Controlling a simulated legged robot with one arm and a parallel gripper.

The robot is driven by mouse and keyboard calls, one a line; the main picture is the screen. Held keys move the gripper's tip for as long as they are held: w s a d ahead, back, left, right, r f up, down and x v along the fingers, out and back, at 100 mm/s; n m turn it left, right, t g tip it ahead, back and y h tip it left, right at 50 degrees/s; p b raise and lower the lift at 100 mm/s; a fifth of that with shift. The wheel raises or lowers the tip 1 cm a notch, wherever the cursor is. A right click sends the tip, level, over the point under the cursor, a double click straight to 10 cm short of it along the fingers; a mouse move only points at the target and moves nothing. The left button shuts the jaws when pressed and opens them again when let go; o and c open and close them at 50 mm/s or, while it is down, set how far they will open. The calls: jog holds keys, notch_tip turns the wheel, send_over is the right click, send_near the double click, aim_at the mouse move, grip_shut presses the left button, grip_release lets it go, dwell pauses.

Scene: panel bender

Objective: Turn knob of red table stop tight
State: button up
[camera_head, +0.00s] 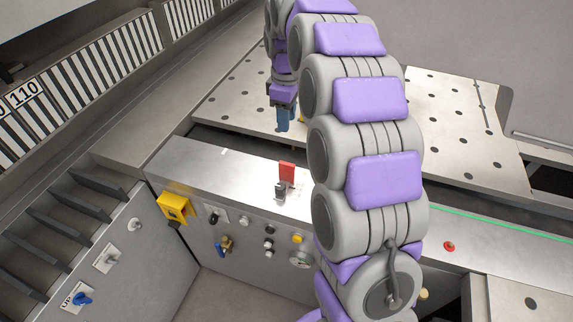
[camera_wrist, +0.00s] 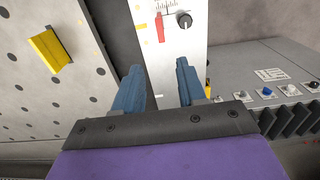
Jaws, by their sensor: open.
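The red table stop (camera_head: 287,172) stands upright on the metal ledge in front of the perforated table, with a small grey part (camera_head: 280,190) at its foot. In the wrist view the red stop (camera_wrist: 163,32) lies beyond the fingertips, near the top edge, with a dark round knob (camera_wrist: 184,20) to its right beside a scale. My gripper (camera_head: 283,122) hangs over the perforated table, behind the red stop in the head view. In the wrist view its two blue fingers (camera_wrist: 158,80) are apart with nothing between them. It touches neither the stop nor the knob.
A yellow block (camera_wrist: 50,48) sits on the perforated table (camera_head: 235,98). A red button (camera_head: 449,246) is on the right ledge. My arm hides the table's middle.

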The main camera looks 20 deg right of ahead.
aim_at(287, 164)
notch_tip(287, 164, down, 16)
jog(key=b, duration=0.3)
jog(key=shift+f, duration=0.25)
grip_shut()
dwell(0.6)
